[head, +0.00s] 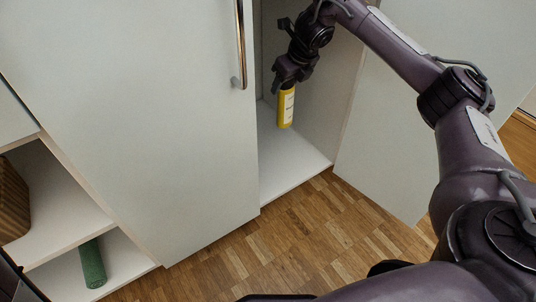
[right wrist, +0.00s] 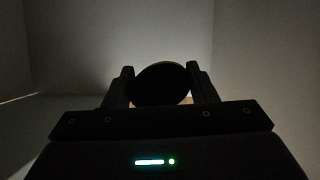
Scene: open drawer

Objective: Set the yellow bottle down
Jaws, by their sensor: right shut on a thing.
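The yellow bottle (head: 286,108) is upright inside the white cabinet, over its floor panel (head: 290,165). It has a pale label on its side. My right gripper (head: 287,86) is shut on the bottle's upper end from above. In the right wrist view the bottle's dark round top (right wrist: 160,84) sits between the two fingers (right wrist: 160,90). I cannot tell whether the bottle's base touches the cabinet floor. My left gripper does not show.
A closed door (head: 130,110) with a metal handle (head: 241,45) borders the opening on the left. An open door panel (head: 390,140) stands on the right. A green cylinder (head: 92,264) and a brown ribbed object (head: 12,200) are on the left shelves. The cabinet floor in front of the bottle is clear.

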